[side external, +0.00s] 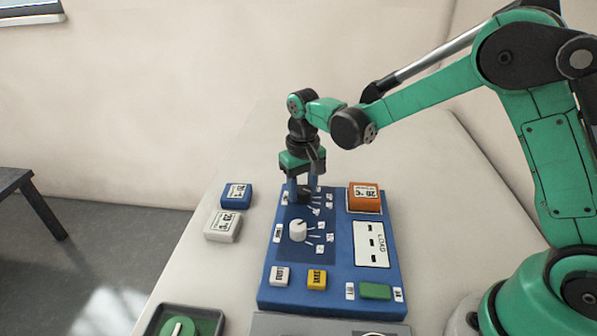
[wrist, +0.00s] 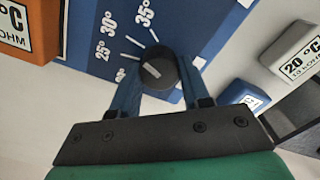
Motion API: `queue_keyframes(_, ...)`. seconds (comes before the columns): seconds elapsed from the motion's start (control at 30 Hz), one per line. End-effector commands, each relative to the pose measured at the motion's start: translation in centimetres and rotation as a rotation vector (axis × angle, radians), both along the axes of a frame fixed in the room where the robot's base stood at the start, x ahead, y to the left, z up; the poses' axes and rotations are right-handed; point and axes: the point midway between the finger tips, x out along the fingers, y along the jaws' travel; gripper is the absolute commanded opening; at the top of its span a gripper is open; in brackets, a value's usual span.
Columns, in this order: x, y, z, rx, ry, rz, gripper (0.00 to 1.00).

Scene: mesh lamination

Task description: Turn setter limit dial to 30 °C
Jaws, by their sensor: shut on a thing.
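The blue control panel (side external: 268,283) lies on the pale table. Its upper dial, a dark round knob (wrist: 163,66), sits between the two blue fingers of my gripper (wrist: 160,78), which is shut on it. The knob bears a short light pointer mark, towards its left side in the wrist view. Printed marks 25°, 30° (wrist: 110,25) and 35° fan out to the left and above, with tick lines; a lower label is partly hidden by a finger. I cannot tell exactly which mark the pointer meets. In the side view my gripper (side external: 304,194) points down onto the dark knob (side external: 305,195).
A white dial (side external: 298,230) is nearer on the panel. An orange block (side external: 364,196) sits at its upper right, with a LOAD plate (side external: 371,244) below. White, yellow and green pieces line the near edge. Blue (side external: 236,194) and white (side external: 222,226) blocks stand left.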

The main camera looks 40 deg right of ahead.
Motion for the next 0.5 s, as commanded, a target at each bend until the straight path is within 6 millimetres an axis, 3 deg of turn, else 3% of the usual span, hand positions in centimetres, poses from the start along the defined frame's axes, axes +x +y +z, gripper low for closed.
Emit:
queue_keyframes(0.37, -0.01, 0.0, 0.05, 0.0, 0.001, -0.004, 0.0)
queue_keyframes(0.4, 0.0, 0.0, 0.05, 0.0, 0.0, -0.004, 0.44)
queue_keyframes(0.5, 0.0, 0.0, 0.04, 0.0, 0.0, -0.004, 0.72)
